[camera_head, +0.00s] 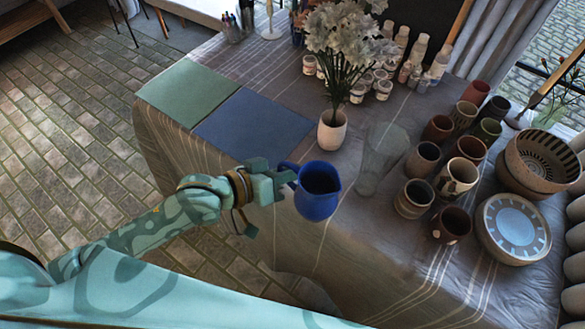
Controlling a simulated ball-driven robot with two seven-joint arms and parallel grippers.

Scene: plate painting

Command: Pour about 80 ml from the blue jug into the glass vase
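The blue jug (317,193) is held up near the table's front edge, about upright, with its handle on the left and its open mouth showing dark inside. My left gripper (286,182) is shut on the jug's handle. The glass vase (381,158) is clear and stands on the table just right of the jug, slightly tilted in the view. A gap separates jug and vase. Whether either holds liquid I cannot tell. My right gripper is not in view.
Several cups (457,177) and patterned bowls (513,228) crowd the table right of the vase. A white vase of flowers (332,130) stands behind the jug. Green (187,93) and blue (252,125) mats lie at the left. Paint bottles (417,50) stand at the back.

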